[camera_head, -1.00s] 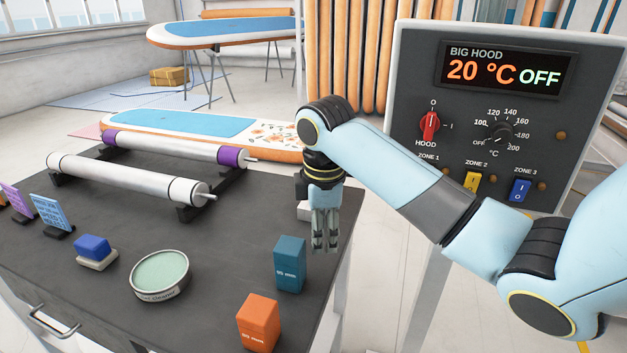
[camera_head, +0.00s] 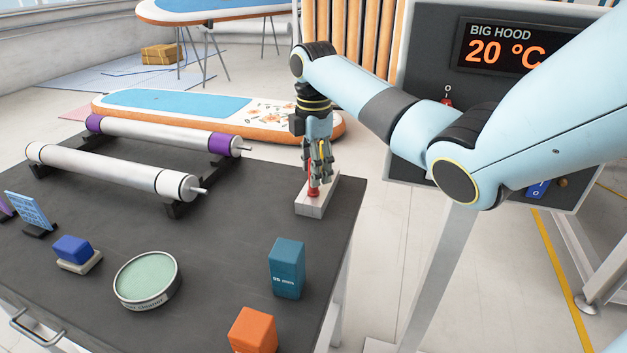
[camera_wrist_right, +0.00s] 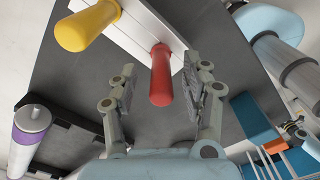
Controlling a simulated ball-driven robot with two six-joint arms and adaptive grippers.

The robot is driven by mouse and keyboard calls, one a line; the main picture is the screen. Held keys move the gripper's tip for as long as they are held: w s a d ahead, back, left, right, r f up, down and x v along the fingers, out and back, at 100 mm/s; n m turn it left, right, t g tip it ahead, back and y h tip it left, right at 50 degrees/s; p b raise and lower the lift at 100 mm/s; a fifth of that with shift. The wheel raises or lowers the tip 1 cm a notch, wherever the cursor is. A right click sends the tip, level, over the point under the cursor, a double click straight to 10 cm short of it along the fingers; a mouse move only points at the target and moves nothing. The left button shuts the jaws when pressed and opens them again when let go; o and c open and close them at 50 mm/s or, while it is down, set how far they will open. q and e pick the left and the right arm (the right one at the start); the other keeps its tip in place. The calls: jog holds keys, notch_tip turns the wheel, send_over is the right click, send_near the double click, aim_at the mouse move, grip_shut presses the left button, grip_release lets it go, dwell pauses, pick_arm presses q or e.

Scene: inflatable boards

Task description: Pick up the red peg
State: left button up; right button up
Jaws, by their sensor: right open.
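The red peg (camera_head: 314,190) stands in a light grey block (camera_head: 317,208) near the right edge of the dark table. It also shows in the right wrist view (camera_wrist_right: 161,76), between the two fingers and apart from both. A yellow peg (camera_wrist_right: 87,27) stands in the same block beside it; in the head view it is mostly hidden behind the fingers. My right gripper (camera_head: 319,176) points down over the block. In the right wrist view my right gripper (camera_wrist_right: 157,98) is open and empty, one finger on each side of the red peg. My left gripper is not in view.
Two rollers (camera_head: 110,172) lie on stands at the back left. A green round tin (camera_head: 147,280), a teal box (camera_head: 287,268), an orange box (camera_head: 253,330) and a blue block (camera_head: 73,249) stand nearer. A control panel (camera_head: 440,100) stands to the right beyond the table.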

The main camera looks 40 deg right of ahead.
jog(key=shift+f, duration=1.3)
jog(key=shift+a, duration=0.1)
grip_shut()
